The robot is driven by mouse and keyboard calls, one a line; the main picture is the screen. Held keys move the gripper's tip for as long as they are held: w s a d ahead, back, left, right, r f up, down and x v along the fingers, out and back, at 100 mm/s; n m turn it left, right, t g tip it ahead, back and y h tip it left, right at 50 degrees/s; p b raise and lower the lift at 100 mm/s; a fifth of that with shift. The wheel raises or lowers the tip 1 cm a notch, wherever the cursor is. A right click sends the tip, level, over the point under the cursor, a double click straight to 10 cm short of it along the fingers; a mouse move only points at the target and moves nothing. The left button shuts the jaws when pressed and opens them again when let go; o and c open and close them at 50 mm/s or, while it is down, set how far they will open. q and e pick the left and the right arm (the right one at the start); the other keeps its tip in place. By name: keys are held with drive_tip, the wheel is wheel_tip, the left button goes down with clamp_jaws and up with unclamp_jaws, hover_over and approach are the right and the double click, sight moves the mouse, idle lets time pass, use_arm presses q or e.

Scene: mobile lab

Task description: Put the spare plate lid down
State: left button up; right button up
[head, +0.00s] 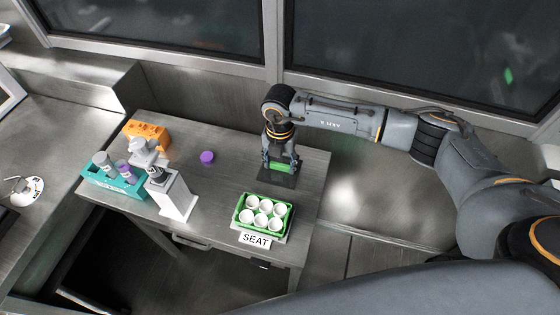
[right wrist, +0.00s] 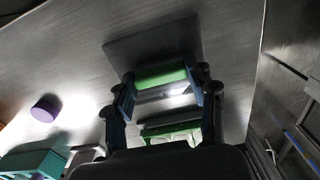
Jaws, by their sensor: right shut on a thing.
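The spare plate lid is a flat dark plate (head: 276,181) with a green grip on top. It is at the right part of the table, behind the green well plate (head: 238,224). My right gripper (head: 281,164) points down and is shut on the lid's green grip. In the right wrist view the green grip (right wrist: 161,74) sits between the fingers, with the grey lid (right wrist: 135,48) beyond it. The lid is at or just above the tabletop; I cannot tell if it touches. The well plate has several white wells and a SEAT label (head: 255,240) in front. My left gripper is not in view.
A purple cap (head: 207,157) lies mid-table. At the left stand a white microscope-like device (head: 176,196), a teal rack (head: 112,186) with tubes and an orange block (head: 148,133). Bare tabletop (head: 225,185) lies between them and the well plate. Windows rise behind.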

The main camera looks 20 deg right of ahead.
sight(280, 165)
drive_tip(key=o, duration=1)
drive_tip(key=shift+r, duration=0.15)
wheel_tip(280, 165, up, 12)
drive_tip(key=shift+b, duration=1.2)
